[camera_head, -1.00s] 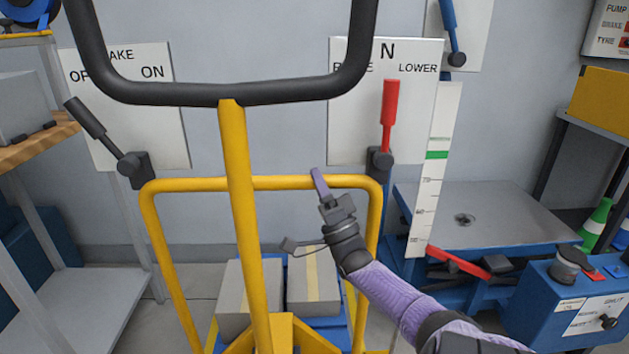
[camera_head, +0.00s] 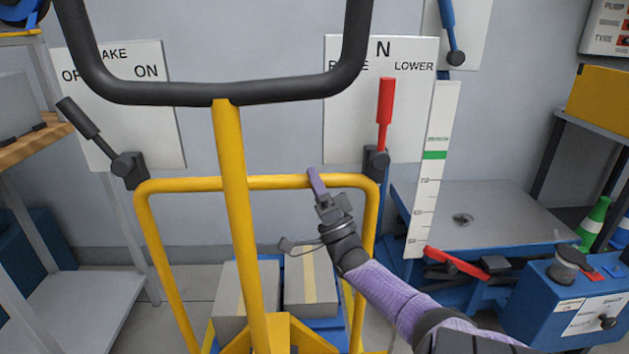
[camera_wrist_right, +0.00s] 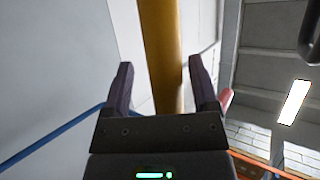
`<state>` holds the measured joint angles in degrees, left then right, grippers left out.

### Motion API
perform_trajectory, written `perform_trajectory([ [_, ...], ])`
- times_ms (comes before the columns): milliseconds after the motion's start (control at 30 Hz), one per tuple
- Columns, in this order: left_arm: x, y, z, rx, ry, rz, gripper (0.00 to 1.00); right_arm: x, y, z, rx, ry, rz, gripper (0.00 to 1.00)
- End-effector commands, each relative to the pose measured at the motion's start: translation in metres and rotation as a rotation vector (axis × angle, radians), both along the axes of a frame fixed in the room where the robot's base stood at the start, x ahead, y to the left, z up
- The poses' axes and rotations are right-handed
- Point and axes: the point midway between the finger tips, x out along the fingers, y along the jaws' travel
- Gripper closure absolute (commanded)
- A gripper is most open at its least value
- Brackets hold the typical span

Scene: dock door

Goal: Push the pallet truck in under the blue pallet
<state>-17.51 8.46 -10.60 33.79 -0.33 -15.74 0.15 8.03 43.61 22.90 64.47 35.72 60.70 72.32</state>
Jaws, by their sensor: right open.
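The pallet truck has a black loop handle (camera_head: 215,95) on a yellow shaft (camera_head: 232,190), with a yellow tube frame (camera_head: 270,183) behind it. The blue pallet (camera_head: 343,335) shows only in small parts low in the head view, beyond the frame and under grey boxes; the truck's forks are hidden. My right gripper (camera_head: 314,183) is at the frame's top bar, right of the shaft. In the right wrist view its open fingers (camera_wrist_right: 160,75) lie either side of a yellow bar (camera_wrist_right: 162,60); whether they touch it I cannot tell. My left gripper is out of view.
Two grey boxes (camera_head: 308,285) stand beyond the frame. A brake lever (camera_head: 88,125) is left, a red lever (camera_head: 385,110) right, both by wall signs. A blue lift table (camera_head: 490,215) and blue control box (camera_head: 565,305) stand right. A grey shelf (camera_head: 70,310) stands left.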

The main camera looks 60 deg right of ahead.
Motion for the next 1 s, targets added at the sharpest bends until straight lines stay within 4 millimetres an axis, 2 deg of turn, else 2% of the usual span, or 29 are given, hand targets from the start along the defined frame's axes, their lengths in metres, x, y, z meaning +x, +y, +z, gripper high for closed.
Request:
perform_trajectory([
  [133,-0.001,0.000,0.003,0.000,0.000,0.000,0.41,-0.008,0.003,-0.009,0.002,0.000,-0.002,0.24],
  [400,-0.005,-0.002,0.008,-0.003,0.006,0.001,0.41,-0.047,0.020,-0.062,0.002,0.004,-0.002,0.24],
  [500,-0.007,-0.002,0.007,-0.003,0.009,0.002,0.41,-0.055,0.023,-0.073,0.001,0.003,-0.001,0.24],
  [1000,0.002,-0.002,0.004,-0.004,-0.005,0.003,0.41,-0.058,0.025,-0.076,0.000,0.000,0.000,0.24],
])
